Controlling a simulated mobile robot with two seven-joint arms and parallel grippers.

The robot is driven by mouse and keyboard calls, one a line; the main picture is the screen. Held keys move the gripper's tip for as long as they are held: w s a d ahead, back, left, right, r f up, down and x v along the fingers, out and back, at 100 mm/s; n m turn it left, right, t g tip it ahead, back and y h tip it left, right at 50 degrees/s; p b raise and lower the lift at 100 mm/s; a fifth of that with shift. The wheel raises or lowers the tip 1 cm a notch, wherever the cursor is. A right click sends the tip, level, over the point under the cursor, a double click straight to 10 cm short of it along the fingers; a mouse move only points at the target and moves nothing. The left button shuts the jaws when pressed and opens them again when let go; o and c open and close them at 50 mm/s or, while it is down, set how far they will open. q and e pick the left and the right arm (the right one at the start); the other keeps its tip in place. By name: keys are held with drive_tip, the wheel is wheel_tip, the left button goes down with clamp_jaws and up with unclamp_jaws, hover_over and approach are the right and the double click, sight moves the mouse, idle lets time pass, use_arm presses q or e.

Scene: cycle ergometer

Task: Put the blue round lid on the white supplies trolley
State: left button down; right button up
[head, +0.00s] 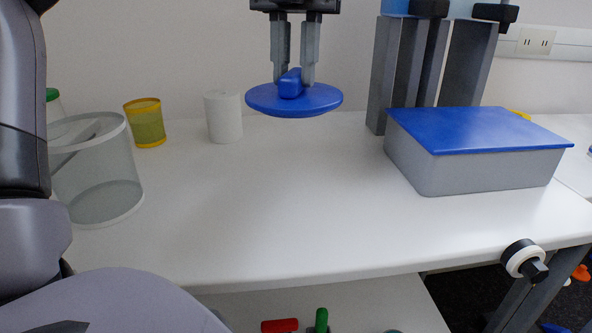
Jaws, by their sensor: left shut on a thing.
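The blue round lid (318,101) is a flat disc with a raised bar handle in its middle. My left gripper (294,78) points down from the top edge of the head view and is shut on that handle. The lid hangs roughly level above the back of a white top, with no visible contact. This white top (270,215) has a lower shelf and looks like the white supplies trolley. My right gripper is not in view.
An open clear tub (98,185) stands at the left, a yellow cup (148,125) and white roll (224,117) at the back. A grey box with a blue lid (478,132) stands right, before grey posts (406,70). The middle and front of the top are clear.

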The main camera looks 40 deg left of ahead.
use_arm(q)
wheel_tip(320, 180, down, 14)
drive_tip(key=b, duration=0.4)
drive_tip(key=shift+r, duration=0.1)
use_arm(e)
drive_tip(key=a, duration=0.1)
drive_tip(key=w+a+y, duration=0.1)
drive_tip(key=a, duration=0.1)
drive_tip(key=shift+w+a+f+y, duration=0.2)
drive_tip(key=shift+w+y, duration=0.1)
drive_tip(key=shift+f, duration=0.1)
use_arm(q)
drive_tip(key=c, duration=0.9)
unclamp_jaws()
drive_tip(key=shift+c, duration=0.2)
